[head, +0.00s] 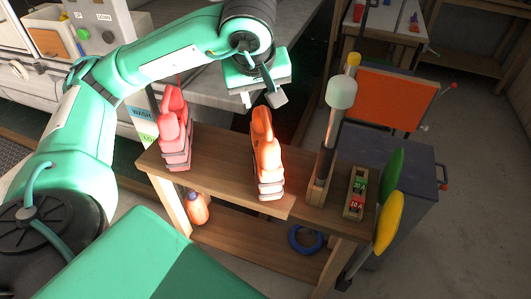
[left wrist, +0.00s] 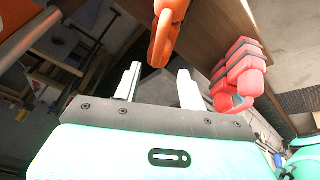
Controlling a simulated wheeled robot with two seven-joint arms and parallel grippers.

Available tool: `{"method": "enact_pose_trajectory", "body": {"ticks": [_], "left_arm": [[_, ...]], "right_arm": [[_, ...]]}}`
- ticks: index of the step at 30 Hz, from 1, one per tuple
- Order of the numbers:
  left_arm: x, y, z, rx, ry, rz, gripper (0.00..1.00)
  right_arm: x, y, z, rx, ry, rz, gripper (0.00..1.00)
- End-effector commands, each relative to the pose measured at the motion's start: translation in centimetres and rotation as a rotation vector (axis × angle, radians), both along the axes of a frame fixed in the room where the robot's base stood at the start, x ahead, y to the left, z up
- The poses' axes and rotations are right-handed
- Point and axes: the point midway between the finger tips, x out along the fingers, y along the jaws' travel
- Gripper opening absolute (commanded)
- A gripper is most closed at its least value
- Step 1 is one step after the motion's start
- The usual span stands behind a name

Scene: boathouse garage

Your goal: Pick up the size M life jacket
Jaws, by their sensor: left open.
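An orange life jacket (head: 267,160) stands on the wooden bench top, and a red life jacket (head: 174,135) stands to its left. No size mark can be read on either. My left gripper (head: 262,98) is open and empty, just behind and above the top of the orange jacket. In the left wrist view, the orange jacket (left wrist: 168,30) hangs in at the top, beyond the open fingers (left wrist: 158,82), apart from them. The red jacket (left wrist: 245,70) is to the right there. My right gripper is not in view.
The wooden bench (head: 220,165) has a lower shelf with an orange bottle-like item (head: 197,208) and a blue ring (head: 306,239). A small tray (head: 355,193) and upright paddles stand at its right. A grey cabinet (head: 415,170) is beside it. A grey counter is behind.

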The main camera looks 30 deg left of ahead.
Motion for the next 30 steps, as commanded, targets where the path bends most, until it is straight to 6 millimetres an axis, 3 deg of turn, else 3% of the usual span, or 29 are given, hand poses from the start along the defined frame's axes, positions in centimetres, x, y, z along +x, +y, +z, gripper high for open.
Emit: {"method": "enact_pose_trajectory", "body": {"ticks": [10,20,30], "left_arm": [[1.4,0.7,-4.0,-0.002,0.005,0.001,0.41],[2.6,1.1,-6.5,-0.002,0.003,0.001,0.41],[4.1,1.6,-10.5,-0.002,0.005,0.001,0.41]], "right_arm": [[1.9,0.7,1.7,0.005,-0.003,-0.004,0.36],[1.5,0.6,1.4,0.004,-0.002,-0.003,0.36],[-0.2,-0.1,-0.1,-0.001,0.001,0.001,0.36]]}}
